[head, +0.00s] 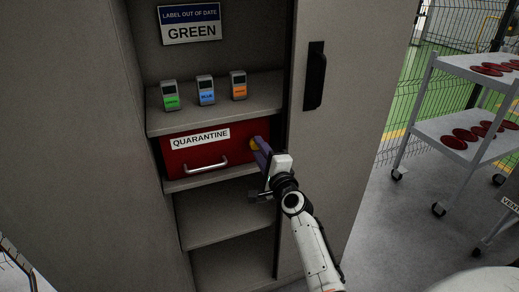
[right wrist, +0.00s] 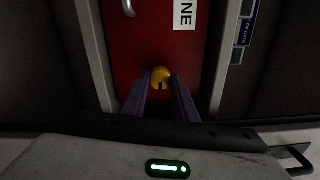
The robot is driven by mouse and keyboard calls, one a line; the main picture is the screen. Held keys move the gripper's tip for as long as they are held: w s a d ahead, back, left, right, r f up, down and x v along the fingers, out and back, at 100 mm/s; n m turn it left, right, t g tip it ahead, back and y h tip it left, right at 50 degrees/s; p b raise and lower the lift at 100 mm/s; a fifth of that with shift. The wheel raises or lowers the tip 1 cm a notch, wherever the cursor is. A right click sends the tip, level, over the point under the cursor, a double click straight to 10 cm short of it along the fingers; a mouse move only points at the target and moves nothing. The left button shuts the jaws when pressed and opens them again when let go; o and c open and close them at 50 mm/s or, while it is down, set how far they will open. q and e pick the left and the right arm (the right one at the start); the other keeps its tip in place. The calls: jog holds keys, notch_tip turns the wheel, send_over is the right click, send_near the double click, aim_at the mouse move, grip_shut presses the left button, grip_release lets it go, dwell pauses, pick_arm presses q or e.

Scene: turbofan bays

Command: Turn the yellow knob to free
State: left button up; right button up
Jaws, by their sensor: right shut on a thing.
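The yellow knob (right wrist: 160,76) sits on the front of the red quarantine drawer (head: 192,160), near the drawer's right end in the head view. A small part of the knob (head: 254,144) shows there beside my right gripper (head: 261,150). In the right wrist view my right gripper (right wrist: 160,90) has its two purple fingers on either side of the knob, shut on it. A dark notch shows at the knob's lower edge in that view. The knob's markings cannot be read. My left gripper is not in view.
Several small devices with green, blue and orange labels (head: 206,90) stand on the shelf above the drawer. A trolley (head: 455,135) with red discs stands at the right. The shelves below are empty.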

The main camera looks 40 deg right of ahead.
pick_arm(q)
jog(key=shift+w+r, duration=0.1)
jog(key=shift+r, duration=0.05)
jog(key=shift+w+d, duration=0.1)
pick_arm(e)
jog(key=o, duration=1.1)
jog(key=shift+c, duration=0.2)
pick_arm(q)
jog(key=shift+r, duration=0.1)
pick_arm(e)
jog(key=shift+s, duration=0.1)
